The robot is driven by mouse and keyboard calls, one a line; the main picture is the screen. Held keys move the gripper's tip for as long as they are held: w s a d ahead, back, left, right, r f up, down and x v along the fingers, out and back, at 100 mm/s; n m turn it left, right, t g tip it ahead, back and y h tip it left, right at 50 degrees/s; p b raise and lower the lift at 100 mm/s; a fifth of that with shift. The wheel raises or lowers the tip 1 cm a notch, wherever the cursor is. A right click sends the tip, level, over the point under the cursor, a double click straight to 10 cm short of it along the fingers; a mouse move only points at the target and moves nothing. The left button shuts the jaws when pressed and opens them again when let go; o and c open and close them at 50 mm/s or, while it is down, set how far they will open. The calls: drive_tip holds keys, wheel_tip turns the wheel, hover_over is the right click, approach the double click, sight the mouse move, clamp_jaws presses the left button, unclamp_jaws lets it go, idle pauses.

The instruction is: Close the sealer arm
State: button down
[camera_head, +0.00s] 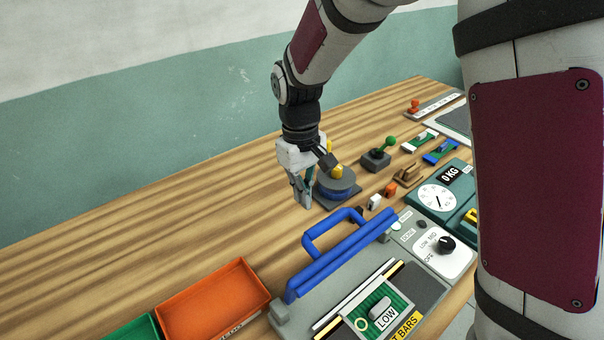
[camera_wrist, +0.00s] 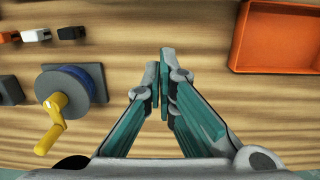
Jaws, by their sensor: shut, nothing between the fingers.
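The sealer (camera_head: 285,318) is a grey machine at the front of the table in the head view. Its blue sealer arm (camera_head: 345,258), with a loop handle (camera_head: 318,228), stands up at the back of the body, apart from the sealing strips (camera_head: 357,298) in front. My gripper (camera_head: 307,205) is shut and empty, pointing down behind the sealer arm and clear of it. Its closed fingers (camera_wrist: 164,60) also show in the wrist view, over bare wood. The sealer is not visible in the wrist view.
A blue reel with a yellow crank (camera_head: 338,172) stands close to the right of my gripper; the crank also shows in the wrist view (camera_wrist: 52,125). An orange tray (camera_head: 213,300) is left of the sealer. Small switches and a dial scale (camera_head: 437,198) are at right. The back left table is clear.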

drive_tip(key=s+d, duration=0.1)
drive_tip(key=s+d+p, duration=0.1)
drive_tip(key=s, duration=0.1)
drive_tip(key=shift+s+d+f, duration=0.15)
drive_tip(key=shift+f, duration=0.25)
drive_tip(key=shift+p, duration=0.3)
drive_tip(key=shift+s+d+r+t, duration=0.2)
drive_tip(key=shift+s+r+t, duration=0.05)
drive_tip(key=shift+s+t, duration=0.05)
